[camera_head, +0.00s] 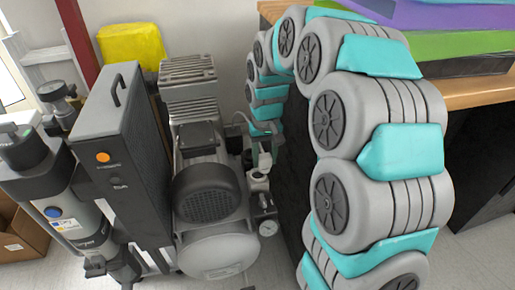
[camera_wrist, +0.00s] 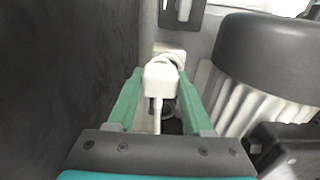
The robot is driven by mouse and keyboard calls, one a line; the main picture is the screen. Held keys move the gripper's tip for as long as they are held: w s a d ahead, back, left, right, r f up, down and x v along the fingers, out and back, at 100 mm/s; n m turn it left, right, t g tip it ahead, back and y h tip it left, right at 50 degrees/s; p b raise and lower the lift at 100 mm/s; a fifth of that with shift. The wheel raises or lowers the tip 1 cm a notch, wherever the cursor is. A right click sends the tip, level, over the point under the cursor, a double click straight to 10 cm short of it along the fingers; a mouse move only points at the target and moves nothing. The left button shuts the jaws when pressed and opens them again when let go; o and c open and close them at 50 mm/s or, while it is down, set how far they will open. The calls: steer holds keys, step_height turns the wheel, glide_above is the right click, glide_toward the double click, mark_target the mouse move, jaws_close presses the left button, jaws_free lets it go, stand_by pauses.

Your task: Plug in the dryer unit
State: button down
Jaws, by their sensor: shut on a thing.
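The dryer unit appears to be the tall dark ribbed box (camera_head: 118,160) with an orange button, left of the compressor in the head view. In the wrist view a white plug (camera_wrist: 160,76) sits between the green fingers of my gripper (camera_wrist: 160,92), which is shut on it. A white cord (camera_wrist: 157,115) hangs down from the plug. A white fitting (camera_wrist: 170,50), perhaps the socket, shows just beyond the plug; I cannot tell whether they touch.
The grey compressor (camera_head: 208,190) stands close left of my gripper in the head view. A dark cabinet side (camera_wrist: 70,70) is close on the left in the wrist view. A large dark-topped cylinder (camera_wrist: 268,55) is close on the right. The gap between is narrow.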

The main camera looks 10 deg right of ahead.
mark_target(271, 167)
steer(key=s, duration=0.4)
steer(key=shift+s+d+r, duration=0.15)
steer(key=shift+d+r, duration=0.05)
steer(key=shift+d, duration=0.15)
steer(key=shift+r, duration=0.1)
steer(key=w, duration=0.1)
steer(key=w+a+r+p, duration=0.1)
steer(key=w, duration=0.1)
steer(key=w+a+r+p, duration=0.1)
steer(key=w, duration=0.1)
steer(key=shift+w+r, duration=0.2)
steer(key=shift+w+a+f+b, duration=0.1)
steer(key=shift+f+b, duration=0.1)
steer(key=shift+f, duration=0.7)
steer(key=shift+w+d+f+b, duration=0.1)
steer(key=shift+f+b, duration=0.05)
steer(key=shift+f, duration=0.8)
steer(key=shift+w+a+f+b, duration=0.1)
steer(key=shift+f+b, duration=0.1)
steer(key=shift+f, duration=0.7)
steer(key=shift+f, duration=0.15)
steer(key=shift+f+b, duration=0.3)
steer(key=shift+f, duration=0.5)
steer(key=shift+c, duration=1.1)
jaws_free()
steer(key=shift+r, duration=0.2)
